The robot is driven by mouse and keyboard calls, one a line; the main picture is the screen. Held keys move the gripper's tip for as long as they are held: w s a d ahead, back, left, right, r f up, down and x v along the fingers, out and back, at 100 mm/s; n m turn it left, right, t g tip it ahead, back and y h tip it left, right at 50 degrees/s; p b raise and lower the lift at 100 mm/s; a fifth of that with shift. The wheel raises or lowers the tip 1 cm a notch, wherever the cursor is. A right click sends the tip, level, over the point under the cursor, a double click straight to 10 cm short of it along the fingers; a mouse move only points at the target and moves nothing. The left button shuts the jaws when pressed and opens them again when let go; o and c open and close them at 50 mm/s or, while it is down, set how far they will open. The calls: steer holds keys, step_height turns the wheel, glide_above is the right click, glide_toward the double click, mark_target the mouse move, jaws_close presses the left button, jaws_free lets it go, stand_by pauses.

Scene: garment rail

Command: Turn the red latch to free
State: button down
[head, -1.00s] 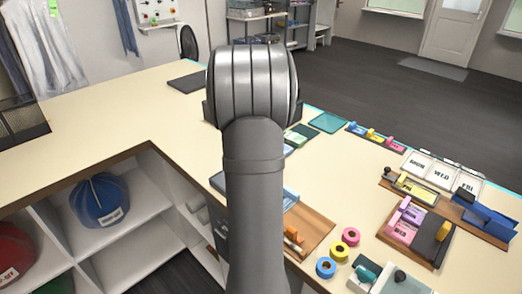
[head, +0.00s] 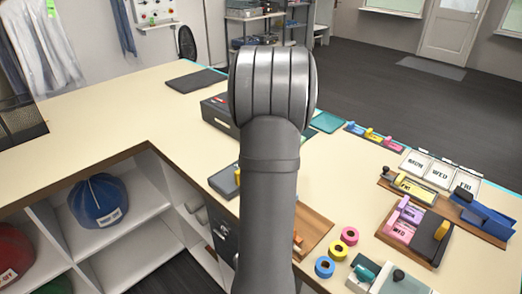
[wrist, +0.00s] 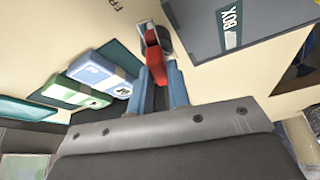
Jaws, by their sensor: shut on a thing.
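The red latch (wrist: 154,54) shows in the wrist view at the top middle, beside a grey box marked "BOX". My gripper (wrist: 156,72) has its two blue-grey fingers on either side of the latch's lower part and is shut on it. Letters that look like "FR" are printed on the pale surface left of the latch, cut off by the picture edge. In the head view my arm hides the gripper and the latch.
The grey box (wrist: 240,25) is close right of the latch; a dark box (head: 217,113) shows left of my arm. Blue (wrist: 104,74) and green (wrist: 78,92) packs lie left of the fingers. Colourful tape rolls (head: 337,250) and trays crowd the counter's right; its left part is mostly clear.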

steer(key=shift+d+n+g+y, duration=0.1)
steer(key=shift+n+g+y, duration=0.3)
steer(key=shift+n, duration=1)
steer(key=c, duration=1.4)
jaws_free()
steer(key=shift+o, duration=0.2)
steer(key=v, duration=1.7)
steer(key=shift+d+r, duration=0.15)
steer(key=shift+d, duration=0.1)
